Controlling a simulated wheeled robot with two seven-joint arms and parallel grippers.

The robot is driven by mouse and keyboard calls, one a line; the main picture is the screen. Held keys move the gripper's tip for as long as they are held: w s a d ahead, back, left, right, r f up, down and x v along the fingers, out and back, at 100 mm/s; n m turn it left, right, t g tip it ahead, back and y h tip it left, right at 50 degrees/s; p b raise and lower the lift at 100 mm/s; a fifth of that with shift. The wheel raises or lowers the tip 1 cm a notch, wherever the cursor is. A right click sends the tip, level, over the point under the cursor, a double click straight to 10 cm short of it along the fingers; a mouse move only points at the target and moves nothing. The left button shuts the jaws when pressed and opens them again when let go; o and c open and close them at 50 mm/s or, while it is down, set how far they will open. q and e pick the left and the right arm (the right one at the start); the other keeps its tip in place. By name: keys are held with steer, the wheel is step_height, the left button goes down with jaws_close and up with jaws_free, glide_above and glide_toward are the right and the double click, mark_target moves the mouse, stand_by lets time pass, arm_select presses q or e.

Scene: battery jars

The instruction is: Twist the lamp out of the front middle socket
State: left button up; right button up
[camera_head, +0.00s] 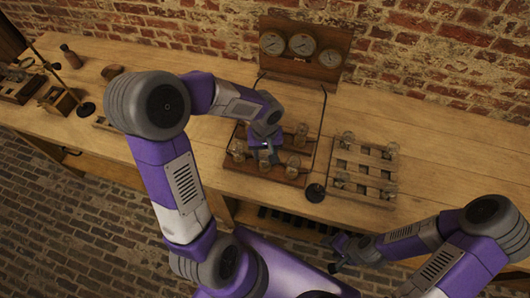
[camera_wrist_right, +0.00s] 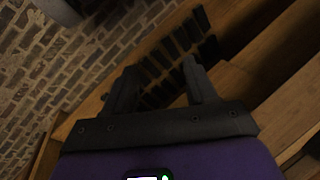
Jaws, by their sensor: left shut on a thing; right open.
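The wooden lamp board (camera_head: 262,178) stands on the bench in the head view, with several clear glass lamps on it. My left gripper (camera_head: 266,156) reaches down over the middle of its front row and is shut on the front middle lamp. The gripper mostly hides that lamp and its socket. A front left lamp (camera_head: 238,150) and a front right lamp (camera_head: 293,166) stand on either side. My right gripper (camera_head: 338,264) is open and empty, low in front of the bench. Its two spread fingers also show in the right wrist view (camera_wrist_right: 160,88).
A wooden rack (camera_head: 364,168) with several glass jars or lamps stands right of the board. A panel with three gauges (camera_head: 302,48) stands behind. The bench's far right is clear.

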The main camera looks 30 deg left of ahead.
arm_select(q)
steer(key=shift+f+n+b, duration=0.1)
steer(key=shift+n+b, duration=1.15)
steer(key=shift+n, duration=0.45)
steer(key=shift+n+b, duration=0.3)
steer(key=shift+n, duration=0.4)
steer(key=n+b, duration=0.1)
steer(key=n, duration=0.2)
steer(key=shift+b, duration=0.4)
steer(key=shift+n+b, duration=0.4)
steer(key=shift+n, duration=1.3)
